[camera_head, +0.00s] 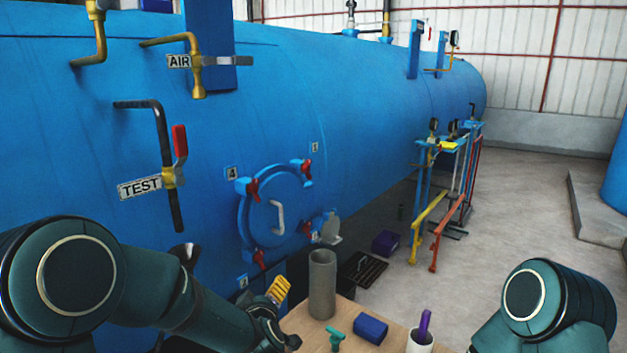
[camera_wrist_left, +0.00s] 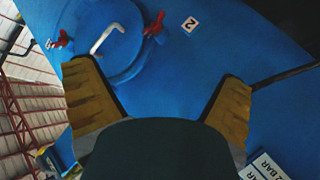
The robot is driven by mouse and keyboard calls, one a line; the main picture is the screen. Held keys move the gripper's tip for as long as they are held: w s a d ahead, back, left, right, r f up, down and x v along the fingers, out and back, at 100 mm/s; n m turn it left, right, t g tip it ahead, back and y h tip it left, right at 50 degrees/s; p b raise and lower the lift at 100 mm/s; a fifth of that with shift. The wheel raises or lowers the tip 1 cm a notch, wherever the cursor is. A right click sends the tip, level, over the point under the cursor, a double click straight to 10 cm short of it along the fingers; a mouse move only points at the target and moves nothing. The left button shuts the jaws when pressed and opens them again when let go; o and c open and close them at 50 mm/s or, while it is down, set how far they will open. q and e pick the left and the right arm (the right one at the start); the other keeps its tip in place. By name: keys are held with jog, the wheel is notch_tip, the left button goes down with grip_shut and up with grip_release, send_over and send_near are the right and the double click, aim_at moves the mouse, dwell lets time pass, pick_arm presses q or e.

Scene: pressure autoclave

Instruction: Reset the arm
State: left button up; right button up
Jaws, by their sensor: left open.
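My left arm comes in from the left in the head view, low in front of the blue tank. My left gripper (camera_head: 278,290) is at its end, by the table's left edge, with one yellow finger clearly visible. In the left wrist view my left gripper (camera_wrist_left: 160,72) is open, its two yellow fingers wide apart with nothing between them. Beyond them are the round hatch (camera_wrist_left: 95,45), its white handle (camera_wrist_left: 107,38) and red clamps (camera_wrist_left: 155,23). Part of my right arm shows at lower right in the head view; its gripper is out of the picture.
The blue tank (camera_head: 330,90) fills the left and middle. The wooden table (camera_head: 345,315) holds a grey cylinder (camera_head: 322,284), a blue box (camera_head: 370,328), a green item (camera_head: 335,338) and a white cup (camera_head: 419,342). Colored pipes (camera_head: 428,215) stand behind.

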pick_arm(q)
jog(key=s+f+m+g+h, duration=0.25)
jog(key=s+f, duration=0.25)
jog(key=f, duration=0.3)
jog(key=s+f+m+g+h, duration=0.1)
jog(key=s+f+m+g, duration=0.15)
jog(key=s+f, duration=0.4)
jog(key=s+d+f+m+g+h, duration=0.1)
jog(key=s+f+g, duration=0.2)
jog(key=s+f, duration=0.2)
jog(key=s+d+f+m+g+h, duration=0.1)
jog(key=s+f+g, duration=0.3)
jog(key=s, duration=0.7)
notch_tip(320, 180, down, 2)
jog(key=shift+s+f+m, duration=0.25)
jog(key=shift+s+m, duration=0.1)
jog(key=shift+m, duration=0.15)
